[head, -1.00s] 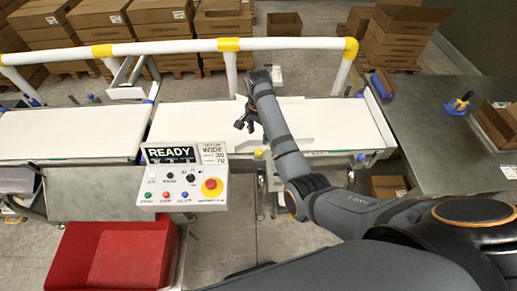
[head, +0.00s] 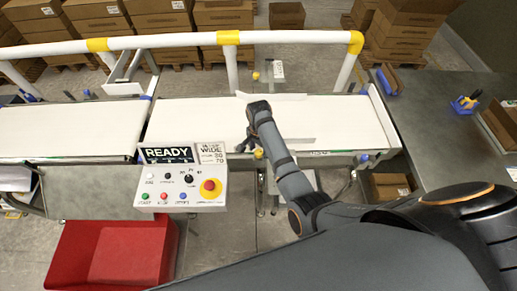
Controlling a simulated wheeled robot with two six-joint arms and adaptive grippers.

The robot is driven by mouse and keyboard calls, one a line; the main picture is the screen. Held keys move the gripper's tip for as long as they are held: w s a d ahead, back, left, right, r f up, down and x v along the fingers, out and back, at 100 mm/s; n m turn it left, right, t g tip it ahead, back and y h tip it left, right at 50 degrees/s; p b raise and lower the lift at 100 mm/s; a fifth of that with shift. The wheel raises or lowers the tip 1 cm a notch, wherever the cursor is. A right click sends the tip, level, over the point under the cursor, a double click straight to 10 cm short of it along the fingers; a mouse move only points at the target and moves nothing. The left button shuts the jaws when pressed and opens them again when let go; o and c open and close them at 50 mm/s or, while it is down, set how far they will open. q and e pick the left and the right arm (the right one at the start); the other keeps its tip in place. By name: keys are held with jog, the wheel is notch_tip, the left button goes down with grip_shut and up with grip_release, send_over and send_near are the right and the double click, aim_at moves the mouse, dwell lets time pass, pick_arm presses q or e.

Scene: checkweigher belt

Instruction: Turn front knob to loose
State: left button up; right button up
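The front knob (head: 259,153) is a small yellow knob at the near edge of the white belt, below the front guide rail (head: 290,140). My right gripper (head: 249,147) points down just above and left of this knob. Its dark fingers look spread apart, with nothing seen between them. I cannot tell whether a finger touches the knob. A second yellow knob (head: 255,75) stands on the far side, by the back guide rail (head: 275,97). A card reading "WIDE 30 70" (head: 211,153) stands beside the READY display (head: 168,154). My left gripper is not in view.
A control panel (head: 150,203) with buttons and a red emergency stop (head: 210,188) sits left of my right gripper. A red bin (head: 75,250) stands below it. A white and yellow rail (head: 190,40) runs behind the belt (head: 340,115). A grey table (head: 435,130) is at right.

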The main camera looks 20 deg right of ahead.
jog(key=shift+w, duration=0.1)
grip_shut()
